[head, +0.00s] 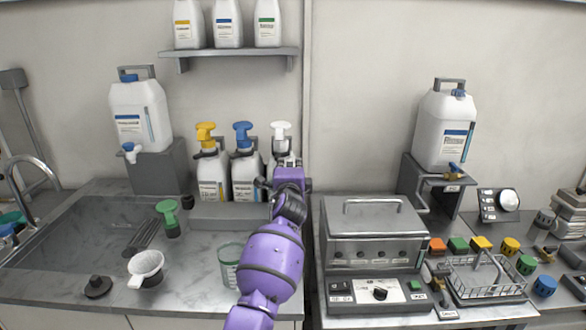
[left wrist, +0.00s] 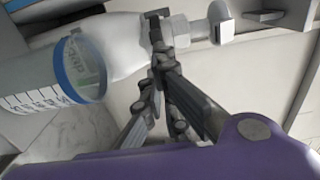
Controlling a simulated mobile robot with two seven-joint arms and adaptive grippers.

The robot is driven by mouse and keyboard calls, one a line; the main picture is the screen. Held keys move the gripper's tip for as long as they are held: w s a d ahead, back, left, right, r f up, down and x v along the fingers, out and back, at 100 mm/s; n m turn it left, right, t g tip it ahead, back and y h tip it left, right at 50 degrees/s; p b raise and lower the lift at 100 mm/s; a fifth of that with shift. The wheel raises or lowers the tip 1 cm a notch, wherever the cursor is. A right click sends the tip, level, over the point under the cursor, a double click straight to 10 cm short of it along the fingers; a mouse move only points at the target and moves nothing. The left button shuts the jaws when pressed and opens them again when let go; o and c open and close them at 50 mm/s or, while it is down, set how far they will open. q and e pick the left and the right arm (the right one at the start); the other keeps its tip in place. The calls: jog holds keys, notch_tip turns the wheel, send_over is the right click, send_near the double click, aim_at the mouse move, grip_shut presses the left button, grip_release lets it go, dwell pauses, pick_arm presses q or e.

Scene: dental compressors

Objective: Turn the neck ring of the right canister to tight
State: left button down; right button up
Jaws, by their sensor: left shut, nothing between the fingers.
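Three white pump canisters stand in a row at the back of the left counter. The right canister (head: 282,142) has a white pump head and is partly hidden behind my left gripper (head: 285,166). In the left wrist view, its white shoulder and neck (left wrist: 180,30) lie sideways across the top, with the pump to the right. There my left gripper (left wrist: 158,48) is shut, its fingertips together at the neck; the frames do not show clearly whether they touch the ring. The canisters with yellow (head: 207,135) and blue (head: 243,137) pumps stand to its left. My right gripper is not in view.
A clear beaker (head: 230,262) stands beside my left arm. A white funnel cup (head: 146,266) and a green-topped item (head: 170,215) are farther left. A grey machine (head: 375,235) stands to the right. A shelf (head: 230,52) with white bottles hangs above.

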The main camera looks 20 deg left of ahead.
pick_arm(q)
jog(key=a, duration=0.1)
jog(key=s+a+p, duration=0.1)
jog(key=a, duration=0.1)
jog(key=shift+s+a, duration=0.2)
jog(key=shift+s, duration=0.05)
dwell(0.4)
dwell(1.0)
